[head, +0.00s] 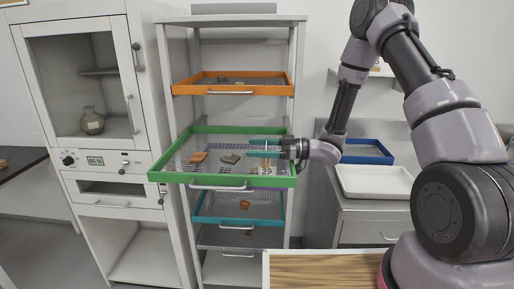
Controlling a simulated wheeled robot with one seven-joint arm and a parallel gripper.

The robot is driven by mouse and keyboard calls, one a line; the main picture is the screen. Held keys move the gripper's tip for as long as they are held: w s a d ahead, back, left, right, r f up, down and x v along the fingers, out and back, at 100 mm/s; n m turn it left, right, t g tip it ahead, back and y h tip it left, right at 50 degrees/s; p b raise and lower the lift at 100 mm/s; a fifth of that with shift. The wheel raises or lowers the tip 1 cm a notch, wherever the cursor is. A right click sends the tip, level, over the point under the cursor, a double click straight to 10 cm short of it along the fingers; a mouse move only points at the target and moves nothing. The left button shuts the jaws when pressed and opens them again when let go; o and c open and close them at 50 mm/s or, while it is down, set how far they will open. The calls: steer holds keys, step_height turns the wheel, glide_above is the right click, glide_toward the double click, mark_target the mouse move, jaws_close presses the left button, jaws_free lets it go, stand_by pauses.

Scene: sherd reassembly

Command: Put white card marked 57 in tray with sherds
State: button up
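The green-rimmed tray (272,182) is pulled out from the rack at middle height. On its mesh floor lie an orange-brown sherd (198,157) at the left and a darker grey-brown sherd (230,158) near the middle. My gripper (256,148) reaches in from the right over the tray's right half. Small pale and brownish bits (266,164) show just below the fingers, too small to identify. I cannot make out a white card marked 57 or any number.
An orange tray (232,92) sits above and a teal tray (238,222) with a brown sherd below. A cabinet (85,95) with a vase stands left. A white tray (375,182) and a blue tray (366,158) lie on the right counter. A wooden surface (320,272) is in front.

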steer(key=shift+r, duration=0.1)
steer(key=shift+d, duration=0.2)
steer(key=d, duration=1.1)
steer(key=shift+s+d, duration=0.25)
steer(key=shift+d, duration=0.05)
